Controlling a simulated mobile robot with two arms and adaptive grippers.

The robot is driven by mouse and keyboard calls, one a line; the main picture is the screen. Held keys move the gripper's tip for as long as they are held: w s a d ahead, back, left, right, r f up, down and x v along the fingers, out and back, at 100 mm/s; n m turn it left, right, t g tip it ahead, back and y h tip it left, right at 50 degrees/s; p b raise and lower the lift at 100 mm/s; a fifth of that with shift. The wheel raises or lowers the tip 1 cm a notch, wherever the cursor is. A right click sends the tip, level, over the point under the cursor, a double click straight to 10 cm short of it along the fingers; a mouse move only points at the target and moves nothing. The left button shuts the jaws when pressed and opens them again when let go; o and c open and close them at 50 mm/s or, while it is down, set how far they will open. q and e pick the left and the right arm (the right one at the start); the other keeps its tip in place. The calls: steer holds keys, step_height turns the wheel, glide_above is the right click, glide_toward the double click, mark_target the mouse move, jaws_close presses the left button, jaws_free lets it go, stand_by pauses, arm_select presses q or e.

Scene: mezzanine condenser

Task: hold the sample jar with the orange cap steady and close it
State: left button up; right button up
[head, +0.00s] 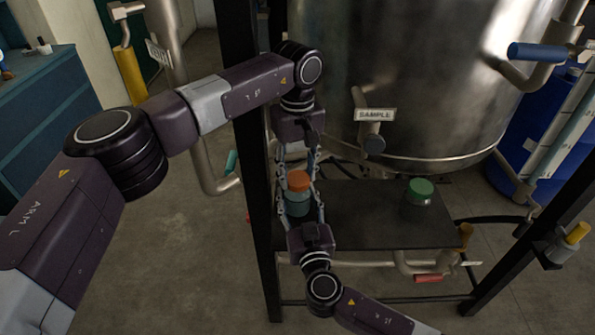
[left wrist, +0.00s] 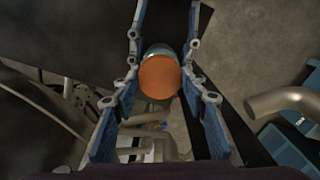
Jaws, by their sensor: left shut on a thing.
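The sample jar (head: 298,207) has a teal-grey body, and its orange cap (head: 299,181) sits at its top. My left gripper (head: 299,177) comes down from above, shut on the orange cap. In the left wrist view the cap (left wrist: 160,77) shows from above, round, between my left fingers. My right gripper (head: 301,202) reaches in from the front, with its fingers along both sides of the jar body, shut on it. The fingers hide the jar's sides, and I cannot tell whether the cap is fully seated.
A dark shelf (head: 370,226) carries a green-capped jar (head: 420,193) to the right. Black frame posts (head: 252,150) flank the shelf. The steel vessel (head: 410,80) with a SAMPLE-tagged valve (head: 374,142) stands behind. The shelf between the jars is clear.

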arm_select(q)
steer(key=shift+f, duration=0.35)
steer(key=m, duration=1)
steer(key=o, duration=0.8)
steer(key=shift+c, duration=0.2)
steer(key=shift+r, duration=2.25)
